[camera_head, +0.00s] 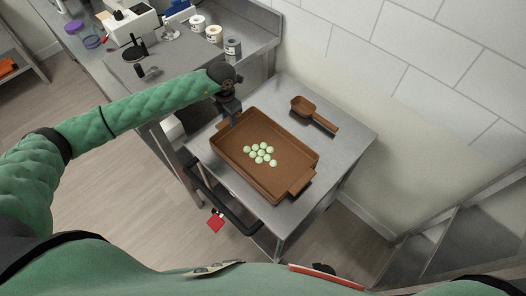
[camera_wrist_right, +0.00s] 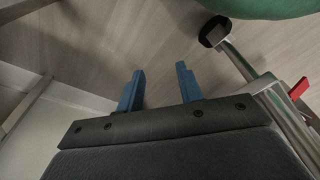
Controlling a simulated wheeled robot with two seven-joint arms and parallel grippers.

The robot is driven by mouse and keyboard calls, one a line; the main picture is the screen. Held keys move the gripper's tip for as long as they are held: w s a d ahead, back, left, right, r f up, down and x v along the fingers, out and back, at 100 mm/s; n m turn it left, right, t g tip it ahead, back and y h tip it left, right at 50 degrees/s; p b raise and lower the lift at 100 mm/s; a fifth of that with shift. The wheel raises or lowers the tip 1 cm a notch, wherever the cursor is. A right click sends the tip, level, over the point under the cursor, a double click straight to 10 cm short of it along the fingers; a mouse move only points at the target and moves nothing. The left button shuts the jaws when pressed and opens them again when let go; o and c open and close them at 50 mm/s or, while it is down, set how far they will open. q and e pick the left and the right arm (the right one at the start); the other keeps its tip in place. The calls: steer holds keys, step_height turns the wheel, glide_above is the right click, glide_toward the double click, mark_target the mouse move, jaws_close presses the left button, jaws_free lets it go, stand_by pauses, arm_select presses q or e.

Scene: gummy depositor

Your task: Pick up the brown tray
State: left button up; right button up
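The brown tray (camera_head: 240,165) lies on a steel cart in the head view, with several pale green round gummies (camera_head: 262,154) in its middle. It has a handle at its far left end and another handle (camera_head: 301,180) at its near right end. My left gripper (camera_head: 230,118) is at the far left handle, pointing down; its fingertips are partly hidden, so I cannot tell whether they close on the handle. My right gripper (camera_wrist_right: 160,88) is away from the tray, with its two blue fingers apart and nothing between them.
The steel cart top (camera_head: 355,138) has free room right of the tray. A brown scoop (camera_head: 314,114) lies there behind the tray. The cart's black push handle (camera_head: 226,207) and a red tag (camera_head: 215,221) are at the front. A counter with jars (camera_head: 233,47) stands behind, against a white wall.

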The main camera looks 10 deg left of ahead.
arm_select(q)
jaws_close()
arm_select(e)
steer(key=shift+d, duration=0.1)
arm_select(q)
steer(key=shift+r, duration=0.15)
arm_select(e)
steer(key=shift+f, duration=0.1)
